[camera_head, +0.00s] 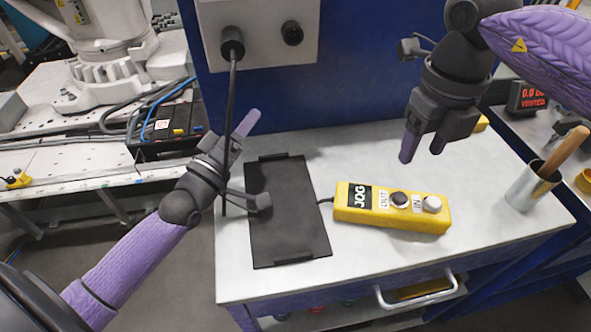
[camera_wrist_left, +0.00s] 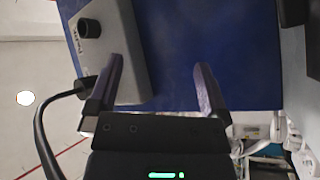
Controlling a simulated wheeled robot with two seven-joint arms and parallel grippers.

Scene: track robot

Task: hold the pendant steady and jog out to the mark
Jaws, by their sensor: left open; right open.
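The yellow jog pendant (camera_head: 365,213) lies flat on the white bench top, its JOG label at the left end. It has a dark button (camera_head: 399,199) beside the word OUT and a light button (camera_head: 432,204) beside IN. My left gripper (camera_head: 243,130) is open and empty, left of the pendant, over the bench's back left. It also shows in the left wrist view (camera_wrist_left: 157,88), fingers apart, with the blue panel beyond. My right gripper (camera_head: 422,153) is open and empty, above and behind the pendant's right end, apart from it. I cannot make out the mark.
A black mat (camera_head: 285,210) lies left of the pendant. A black cable (camera_head: 232,95) hangs from the grey box (camera_head: 262,50) close to my left gripper. A metal cup (camera_head: 530,190) with a wooden handle stands at right. A white robot base (camera_head: 110,70) is at back left.

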